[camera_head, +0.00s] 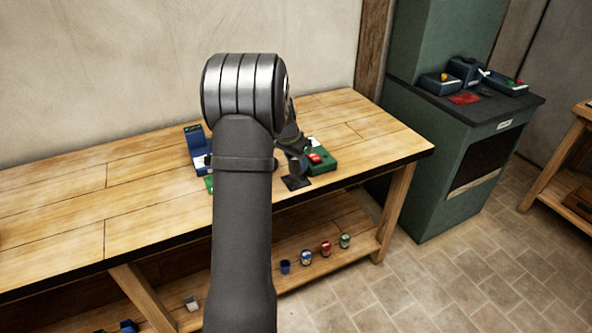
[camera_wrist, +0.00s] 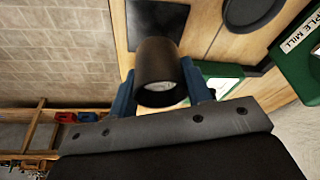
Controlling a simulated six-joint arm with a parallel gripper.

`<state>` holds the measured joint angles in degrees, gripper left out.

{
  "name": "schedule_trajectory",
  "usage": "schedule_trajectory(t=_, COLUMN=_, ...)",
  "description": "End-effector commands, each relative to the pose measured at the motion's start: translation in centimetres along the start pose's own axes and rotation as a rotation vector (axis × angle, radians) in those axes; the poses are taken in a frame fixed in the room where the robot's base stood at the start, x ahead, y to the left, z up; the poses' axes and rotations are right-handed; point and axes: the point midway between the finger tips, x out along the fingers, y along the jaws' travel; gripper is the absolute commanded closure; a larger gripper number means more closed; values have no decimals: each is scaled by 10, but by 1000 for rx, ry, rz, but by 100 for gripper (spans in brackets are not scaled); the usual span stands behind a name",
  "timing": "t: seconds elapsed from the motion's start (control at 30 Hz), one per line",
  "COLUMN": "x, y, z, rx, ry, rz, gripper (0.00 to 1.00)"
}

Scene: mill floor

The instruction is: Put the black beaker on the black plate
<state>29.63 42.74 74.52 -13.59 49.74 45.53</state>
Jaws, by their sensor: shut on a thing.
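The black beaker (camera_wrist: 158,68) is between the two blue fingers of my gripper (camera_wrist: 160,84) in the wrist view. The gripper is shut on it. The beaker's open mouth faces the wrist camera and shows a pale inside. The black plate (camera_wrist: 160,18) is a flat dark square just beyond the beaker in the wrist view. In the head view the plate (camera_head: 296,183) lies near the bench's front edge, below my gripper (camera_head: 297,155). My arm hides part of the bench there. I cannot tell whether the beaker touches the plate.
A green device with a red part (camera_head: 319,157) stands right of the plate. A blue device (camera_head: 195,140) stands left, behind my arm. Small cups and cans, including a blue cup (camera_head: 285,267), stand on the lower shelf. The wooden bench top (camera_head: 70,215) is clear at left.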

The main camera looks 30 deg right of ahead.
Motion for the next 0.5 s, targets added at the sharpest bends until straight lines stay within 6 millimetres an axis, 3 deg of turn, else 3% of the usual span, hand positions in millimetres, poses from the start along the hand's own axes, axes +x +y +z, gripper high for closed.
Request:
schedule_trajectory(t=0.3, x=35, y=0, z=11, rx=-1, ry=-1, rz=1, gripper=81)
schedule_trajectory(t=0.5, x=38, y=-1, z=12, rx=0, ry=1, rz=-1, gripper=81)
